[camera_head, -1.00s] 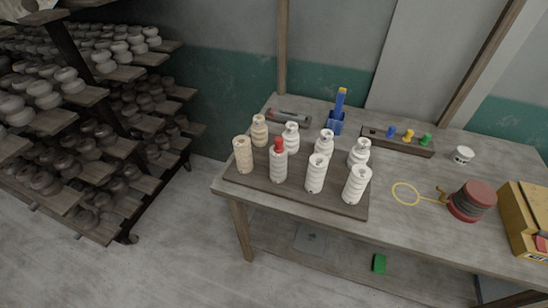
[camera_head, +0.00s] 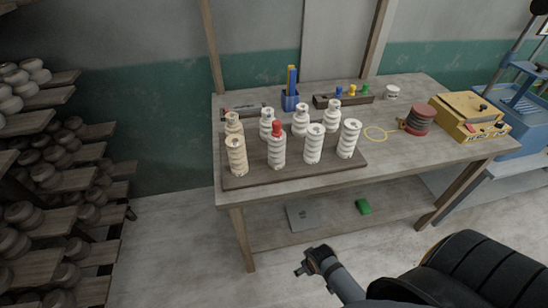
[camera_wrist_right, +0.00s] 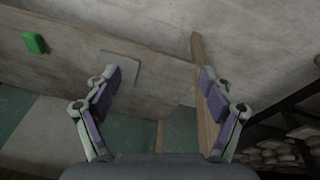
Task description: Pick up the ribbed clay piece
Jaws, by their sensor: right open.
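Several ribbed, bottle-like clay pieces stand upright in two rows on a dark board (camera_head: 245,182) on the table; I cannot tell which one is meant. At the left are a tan piece (camera_head: 236,157) and another tan one (camera_head: 233,123) behind it. A pale piece (camera_head: 277,152) has a red top. White pieces (camera_head: 313,145) stand to its right and behind. My right gripper (camera_head: 314,262) is low in front of the table, well apart from the pieces. In the right wrist view it is open and empty (camera_wrist_right: 158,78). My left gripper is out of view.
The table (camera_head: 400,160) also holds a blue pen cup (camera_head: 290,102), a red-topped round stack (camera_head: 421,120) and a yellow box (camera_head: 468,116). A green block (camera_head: 363,207) and a grey sheet (camera_head: 300,217) lie on its lower shelf. Racks of pottery (camera_head: 75,180) stand left.

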